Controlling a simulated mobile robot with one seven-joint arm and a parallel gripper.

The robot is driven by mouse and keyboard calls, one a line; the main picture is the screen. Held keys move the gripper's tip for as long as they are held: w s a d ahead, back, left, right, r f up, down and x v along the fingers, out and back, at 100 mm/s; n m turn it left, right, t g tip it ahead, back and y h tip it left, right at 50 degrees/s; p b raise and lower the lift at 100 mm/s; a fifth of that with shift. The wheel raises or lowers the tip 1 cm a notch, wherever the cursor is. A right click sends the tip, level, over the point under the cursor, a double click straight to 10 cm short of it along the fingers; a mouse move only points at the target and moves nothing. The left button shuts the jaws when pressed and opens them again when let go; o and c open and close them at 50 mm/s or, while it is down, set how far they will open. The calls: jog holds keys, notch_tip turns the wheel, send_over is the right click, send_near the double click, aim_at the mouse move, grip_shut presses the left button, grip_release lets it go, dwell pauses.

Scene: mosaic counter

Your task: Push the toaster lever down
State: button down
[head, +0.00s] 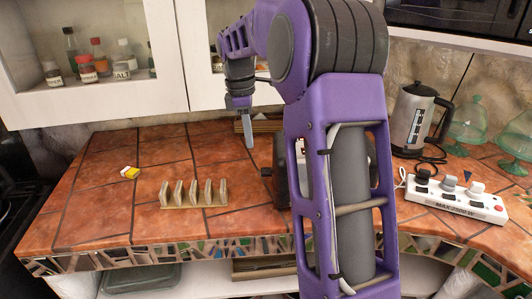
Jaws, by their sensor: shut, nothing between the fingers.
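The toaster (282,178) stands on the tiled counter, mostly hidden behind my arm. Only its dark left side and a light part at its upper edge show. My gripper (249,142) points down, left of the toaster and higher in the picture than the knob. Its fingers are shut with nothing between them. It appears apart from the knob, though the depth between them is hard to judge.
A wooden rack (192,205) stands left of the toaster, with a small yellow and white item (130,172) farther left. At right are a kettle (415,120), a white power strip (455,197) and green glassware (468,122). The counter's left part is mostly clear.

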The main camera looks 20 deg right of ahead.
notch_tip(320, 180, up, 11)
jog(key=a+p, duration=0.1)
jog(key=p, duration=0.1)
jog(key=shift+w, duration=0.2)
